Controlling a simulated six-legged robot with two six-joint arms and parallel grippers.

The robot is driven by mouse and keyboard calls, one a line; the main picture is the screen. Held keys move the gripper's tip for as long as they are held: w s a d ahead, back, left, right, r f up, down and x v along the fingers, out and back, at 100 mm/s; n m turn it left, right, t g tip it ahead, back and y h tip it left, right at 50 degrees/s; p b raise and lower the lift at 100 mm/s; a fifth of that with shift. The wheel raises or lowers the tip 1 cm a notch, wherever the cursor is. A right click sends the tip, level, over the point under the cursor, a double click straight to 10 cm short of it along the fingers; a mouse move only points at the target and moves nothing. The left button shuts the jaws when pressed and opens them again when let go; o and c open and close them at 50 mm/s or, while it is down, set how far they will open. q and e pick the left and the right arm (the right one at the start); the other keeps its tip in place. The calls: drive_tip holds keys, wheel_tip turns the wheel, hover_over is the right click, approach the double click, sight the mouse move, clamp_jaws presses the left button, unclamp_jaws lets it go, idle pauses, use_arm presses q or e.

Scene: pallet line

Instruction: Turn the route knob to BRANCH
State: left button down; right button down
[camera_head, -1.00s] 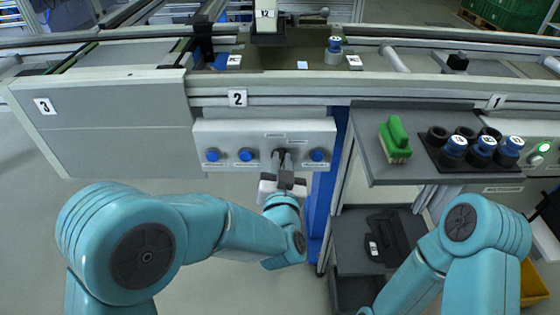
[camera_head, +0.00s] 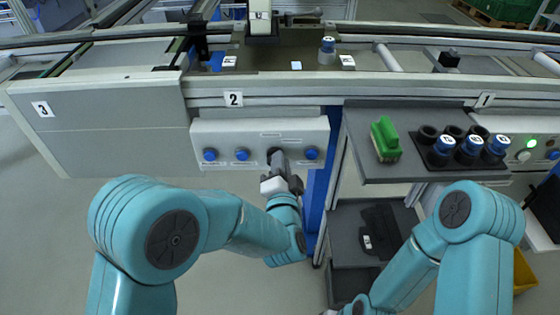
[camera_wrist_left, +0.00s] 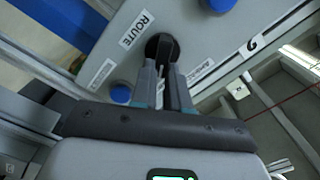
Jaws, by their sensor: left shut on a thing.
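The white control panel (camera_head: 225,133) on the front of the line carries the black route knob (camera_wrist_left: 158,42) between blue buttons. In the left wrist view the label ROUTE (camera_wrist_left: 135,28) is beside the knob. My left gripper (camera_head: 278,160) is shut on the knob, and it also shows in the left wrist view (camera_wrist_left: 168,78) with its two fingers on the knob's black grip. The hand is tilted relative to the panel. The fingers partly hide the knob, and I cannot read which setting it points to. My right arm is at lower right; its fingers are out of the picture.
Blue buttons (camera_head: 242,154) sit close on both sides of the knob. A grey shelf to the right holds a green brush (camera_head: 385,139) and several blue-capped items in a black holder (camera_head: 428,135). A blue post (camera_head: 317,190) stands just right of the panel.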

use_arm(q)
drive_tip(key=shift+r+m, duration=0.1)
drive_tip(key=shift+m, duration=0.3)
drive_tip(key=shift+d, duration=0.1)
drive_tip(key=c, duration=1.1)
unclamp_jaws()
drive_tip(key=shift+s, duration=0.1)
